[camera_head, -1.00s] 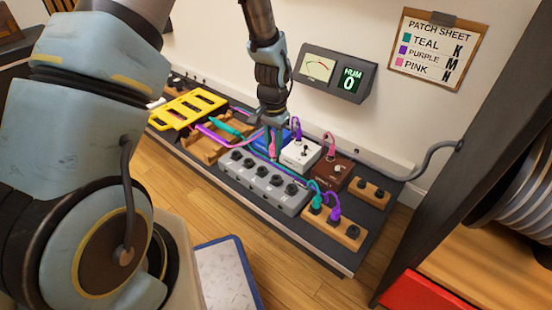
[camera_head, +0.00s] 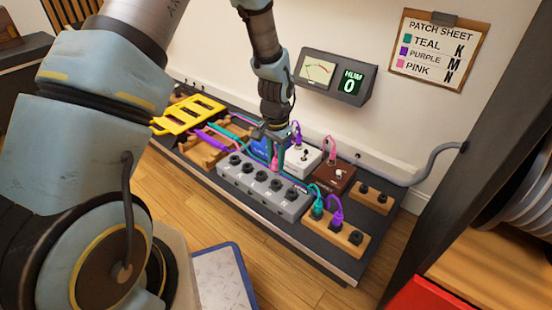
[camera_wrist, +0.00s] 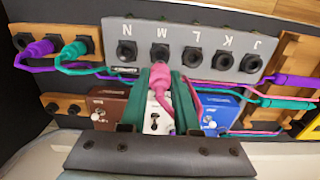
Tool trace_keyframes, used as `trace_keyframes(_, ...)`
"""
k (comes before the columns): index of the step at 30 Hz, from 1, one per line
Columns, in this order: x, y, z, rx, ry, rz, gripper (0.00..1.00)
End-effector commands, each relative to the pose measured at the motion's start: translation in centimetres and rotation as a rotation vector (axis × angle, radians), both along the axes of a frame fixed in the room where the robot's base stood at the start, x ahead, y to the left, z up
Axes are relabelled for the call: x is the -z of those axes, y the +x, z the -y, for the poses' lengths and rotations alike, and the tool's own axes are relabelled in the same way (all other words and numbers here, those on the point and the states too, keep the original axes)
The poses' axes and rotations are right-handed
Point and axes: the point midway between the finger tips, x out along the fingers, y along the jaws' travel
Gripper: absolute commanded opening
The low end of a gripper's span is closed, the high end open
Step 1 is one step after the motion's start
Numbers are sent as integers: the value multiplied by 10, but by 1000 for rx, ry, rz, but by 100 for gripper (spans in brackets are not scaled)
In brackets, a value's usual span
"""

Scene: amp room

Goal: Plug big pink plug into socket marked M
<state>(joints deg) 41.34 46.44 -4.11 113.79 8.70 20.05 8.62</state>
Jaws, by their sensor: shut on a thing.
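My gripper (camera_wrist: 160,100) is shut on the big pink plug (camera_wrist: 158,76), with a dark green finger on each side; its cord trails back below. The grey socket box (camera_wrist: 225,62) has a row of black sockets marked N, M, L, K and J from left to right in the wrist view. The plug's front end lies just below the socket marked M (camera_wrist: 160,51), whose opening still shows. I cannot tell whether they touch. In the head view, my gripper (camera_head: 275,150) and the pink plug (camera_head: 274,163) are behind the grey box (camera_head: 258,193).
White (camera_head: 299,157), brown (camera_head: 331,178) and blue pedals stand behind the box. A wooden block (camera_head: 330,234) holds teal and purple plugs. A yellow rack (camera_head: 188,114) and wooden cable holders are at left. The patch sheet (camera_head: 437,50) pairs teal K, purple M, pink N.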

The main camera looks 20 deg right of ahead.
Motion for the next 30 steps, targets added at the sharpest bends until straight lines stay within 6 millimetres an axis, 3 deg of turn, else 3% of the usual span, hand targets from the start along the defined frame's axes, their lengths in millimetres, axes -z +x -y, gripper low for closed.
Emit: trace_keyframes(30,47,0,0,0,0,0,0)
